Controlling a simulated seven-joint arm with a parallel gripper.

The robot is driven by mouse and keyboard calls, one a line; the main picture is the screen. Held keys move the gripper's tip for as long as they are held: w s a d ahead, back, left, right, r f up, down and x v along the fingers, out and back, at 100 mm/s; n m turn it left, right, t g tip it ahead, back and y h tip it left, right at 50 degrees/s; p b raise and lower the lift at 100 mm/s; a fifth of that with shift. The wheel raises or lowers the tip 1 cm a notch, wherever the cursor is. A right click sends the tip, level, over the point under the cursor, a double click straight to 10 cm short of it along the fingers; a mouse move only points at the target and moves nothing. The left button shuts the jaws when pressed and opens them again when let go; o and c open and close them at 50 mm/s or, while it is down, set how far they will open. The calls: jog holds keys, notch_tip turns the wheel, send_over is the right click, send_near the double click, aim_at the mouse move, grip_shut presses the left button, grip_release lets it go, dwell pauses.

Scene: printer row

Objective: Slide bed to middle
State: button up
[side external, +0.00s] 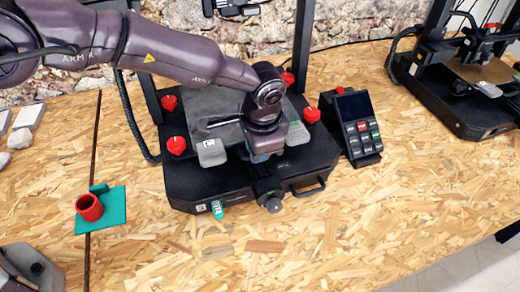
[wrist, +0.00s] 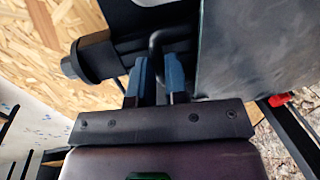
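The printer bed (side external: 228,137) is a dark grey plate between red corner knobs, on the black printer base (side external: 185,182). In the wrist view the bed (wrist: 250,50) fills the upper right. My gripper (side external: 263,156) points down at the bed's front edge and hides part of it. In the wrist view my gripper (wrist: 158,75) has its two blue fingers close together, one on each side of a thin dark bent bar (wrist: 155,43), which looks like the bed's handle. The fingers appear shut on this bar, though their contact faces are partly hidden.
A black keypad box (side external: 357,128) stands right of the printer. A red cup (side external: 89,207) sits on a teal plate (side external: 115,207) at left. A second printer (side external: 455,95) stands at the far right. A front knob (side external: 268,190) projects below my gripper. The tabletop in front is clear.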

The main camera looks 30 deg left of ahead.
jog(key=o, duration=0.4)
jog(key=shift+c, duration=0.2)
jog(key=shift+r, duration=0.15)
notch_tip(320, 180, up, 12)
jog(key=s+d, duration=0.1)
jog(key=shift+s+d+r, duration=0.25)
jog(key=shift+s+d, duration=0.05)
notch_tip(320, 180, up, 6)
jog(key=s+d, duration=0.2)
dwell(0.5)
jog(key=shift+d, duration=0.1)
